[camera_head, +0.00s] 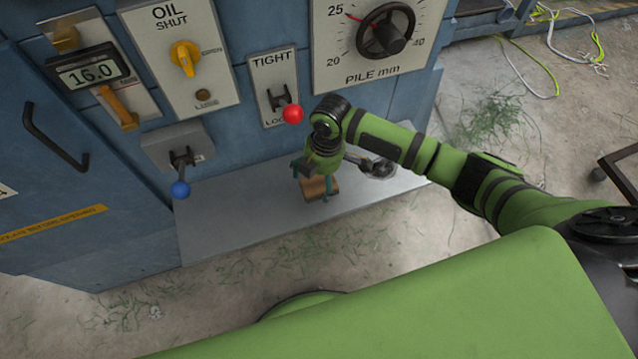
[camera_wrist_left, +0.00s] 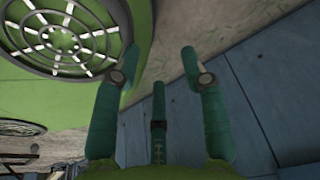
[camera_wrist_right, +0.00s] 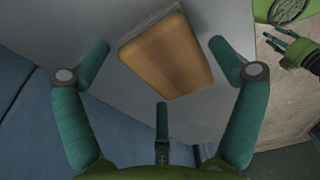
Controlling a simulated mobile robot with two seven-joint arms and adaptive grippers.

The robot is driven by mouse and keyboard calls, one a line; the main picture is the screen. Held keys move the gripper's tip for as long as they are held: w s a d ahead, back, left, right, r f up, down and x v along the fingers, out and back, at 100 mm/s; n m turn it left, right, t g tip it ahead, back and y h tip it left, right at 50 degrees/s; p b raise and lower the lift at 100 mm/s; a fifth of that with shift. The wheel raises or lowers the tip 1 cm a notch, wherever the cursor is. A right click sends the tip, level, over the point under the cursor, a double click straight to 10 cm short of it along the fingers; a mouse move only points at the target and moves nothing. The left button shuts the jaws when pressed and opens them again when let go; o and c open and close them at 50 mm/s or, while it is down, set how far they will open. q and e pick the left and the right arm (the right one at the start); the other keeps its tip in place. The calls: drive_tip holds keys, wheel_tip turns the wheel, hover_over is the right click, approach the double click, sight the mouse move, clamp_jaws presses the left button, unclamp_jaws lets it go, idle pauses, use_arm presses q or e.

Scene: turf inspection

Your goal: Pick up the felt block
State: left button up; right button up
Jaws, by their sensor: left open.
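The felt block (camera_head: 318,187) has a brown wooden face and lies on the grey metal shelf (camera_head: 235,222) at the machine's foot. In the right wrist view the felt block (camera_wrist_right: 168,58) shows its wooden top and a pale side edge. My right gripper (camera_head: 315,178) is over it, fingers pointing down. The right gripper (camera_wrist_right: 158,52) is open, with teal fingers spread on either side of the block; I cannot tell if the right-hand finger touches it. My left gripper (camera_wrist_left: 160,62) is open and empty, away from the block; it is outside the head view.
The blue machine wall rises behind the shelf, with a red-knobbed lever (camera_head: 292,114), a blue-knobbed lever (camera_head: 180,189) and a pile dial (camera_head: 385,31). A dark round part (camera_head: 378,168) sits on the shelf right of the block. The shelf left of the block is clear.

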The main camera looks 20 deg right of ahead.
drive_tip(key=c, duration=0.4)
drive_tip(key=shift+o, duration=0.2)
drive_tip(key=shift+r, duration=0.15)
